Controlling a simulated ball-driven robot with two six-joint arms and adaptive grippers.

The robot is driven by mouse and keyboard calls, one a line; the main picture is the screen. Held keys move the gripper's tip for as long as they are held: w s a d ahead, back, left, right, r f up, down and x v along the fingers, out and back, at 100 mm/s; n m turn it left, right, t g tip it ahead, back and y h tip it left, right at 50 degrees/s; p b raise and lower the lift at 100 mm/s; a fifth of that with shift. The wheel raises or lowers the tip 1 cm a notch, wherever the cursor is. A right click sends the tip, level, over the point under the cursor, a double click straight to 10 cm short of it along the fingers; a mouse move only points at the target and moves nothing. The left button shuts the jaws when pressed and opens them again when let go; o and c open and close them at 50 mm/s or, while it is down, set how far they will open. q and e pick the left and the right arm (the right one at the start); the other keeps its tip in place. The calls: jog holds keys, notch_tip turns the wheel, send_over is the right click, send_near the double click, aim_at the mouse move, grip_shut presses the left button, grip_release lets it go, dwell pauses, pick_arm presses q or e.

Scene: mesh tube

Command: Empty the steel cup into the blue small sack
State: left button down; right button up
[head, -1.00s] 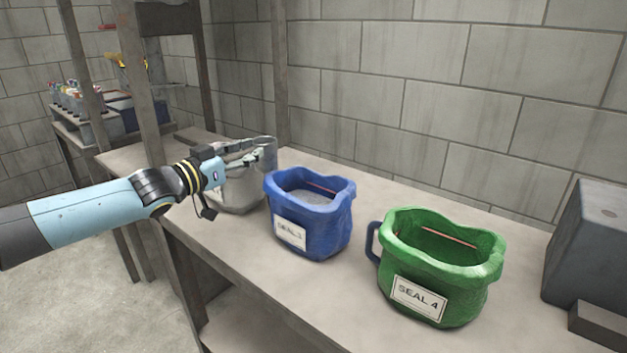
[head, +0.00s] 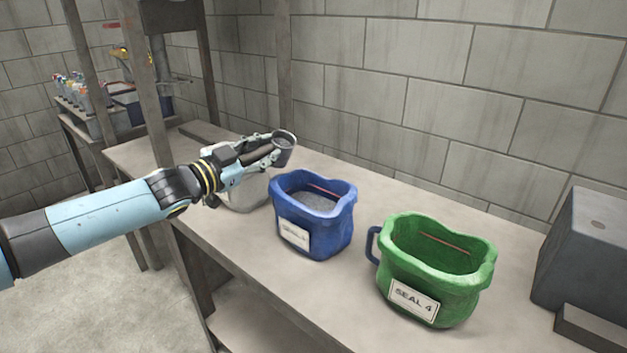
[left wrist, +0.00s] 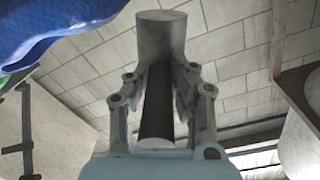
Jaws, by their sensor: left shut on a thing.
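My left gripper (head: 264,152) is shut on the dark handle of the steel cup (head: 284,144). The cup is in the air, left of and above the blue small sack (head: 328,238), apart from it. Its mouth faces mostly up; I cannot see what is inside. In the left wrist view the cup (left wrist: 161,35) is at the top, its dark handle between the fingers (left wrist: 158,95). The blue sack stands open on the bench with a label and grey material inside; part of it (left wrist: 60,25) shows in the wrist view. My right gripper is not in view.
A whitish sack (head: 247,194) stands under my left gripper, partly hidden. A green sack (head: 436,270) labelled SEAL 4 stands to the right. A grey metal box (head: 590,250) is at the bench's (head: 500,325) right end. A post (head: 284,75) rises behind.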

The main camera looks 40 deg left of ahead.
pick_arm(q)
jog(key=shift+d+r+m+p, duration=0.3)
jog(key=shift+d+m+p, duration=0.05)
jog(key=shift+d+m, duration=0.25)
jog(key=shift+d+m, duration=0.2)
jog(key=shift+m, duration=0.1)
jog(key=shift+s+d+f+m, duration=0.1)
jog(key=shift+d+f+m, duration=0.2)
jog(key=shift+m, duration=0.25)
jog(key=shift+d+f+m, duration=0.15)
jog(key=shift+d+m, duration=0.15)
jog(key=shift+m, duration=0.25)
jog(key=shift+r+m, duration=0.2)
jog(key=shift+m, duration=0.2)
jog(key=shift+d+r+m, duration=0.1)
jog(key=shift+d+m, duration=0.05)
jog(key=shift+m, duration=0.45)
jog(key=d+m, duration=0.1)
jog(key=m, duration=0.1)
jog(key=f+m, duration=0.1)
jog(key=d+m, duration=0.1)
jog(key=m, duration=0.1)
jog(key=shift+s+d+f+m, duration=0.1)
jog(key=shift+d+f+m, duration=0.2)
jog(key=shift+f, duration=0.1)
